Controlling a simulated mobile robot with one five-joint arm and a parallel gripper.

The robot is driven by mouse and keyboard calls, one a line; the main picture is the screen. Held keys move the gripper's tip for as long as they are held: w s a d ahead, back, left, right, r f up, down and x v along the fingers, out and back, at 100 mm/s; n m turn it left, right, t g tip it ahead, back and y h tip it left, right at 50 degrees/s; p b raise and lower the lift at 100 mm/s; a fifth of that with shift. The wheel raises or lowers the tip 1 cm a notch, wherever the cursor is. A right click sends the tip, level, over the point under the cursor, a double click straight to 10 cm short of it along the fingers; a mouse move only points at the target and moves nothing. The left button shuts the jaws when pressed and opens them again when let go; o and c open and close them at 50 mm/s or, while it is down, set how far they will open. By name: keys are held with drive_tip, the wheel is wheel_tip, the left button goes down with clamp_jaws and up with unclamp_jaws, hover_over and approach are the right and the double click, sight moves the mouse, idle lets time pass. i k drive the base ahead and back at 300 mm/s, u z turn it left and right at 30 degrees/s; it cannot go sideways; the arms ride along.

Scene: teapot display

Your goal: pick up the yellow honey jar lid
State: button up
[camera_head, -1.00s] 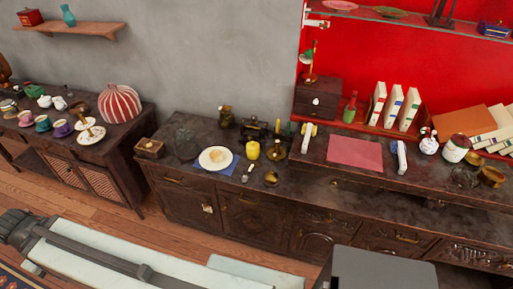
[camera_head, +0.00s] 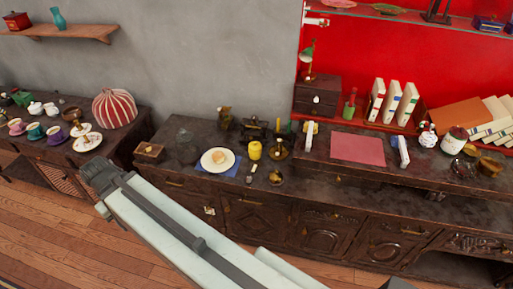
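A small yellow jar (camera_head: 254,151) stands upright on the dark wooden sideboard, right of a white plate. Its top looks yellow too, and at this size I cannot separate a lid from the body for certain. My arm reaches from the bottom edge up to the left, ending in a dark joint in front of the sideboard's left end. No gripper fingers can be made out. The arm is well apart from the yellow jar.
A white plate (camera_head: 226,166) with food lies on a blue cloth left of the jar. A brass candlestick (camera_head: 279,150) stands close on its right, with a small round dish (camera_head: 276,178) in front. A left cabinet holds cups and a striped dome (camera_head: 115,108).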

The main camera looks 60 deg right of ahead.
sight(255, 145)
drive_tip(key=z, duration=0.1)
drive_tip(key=i, duration=1)
drive_tip(key=u, duration=0.05)
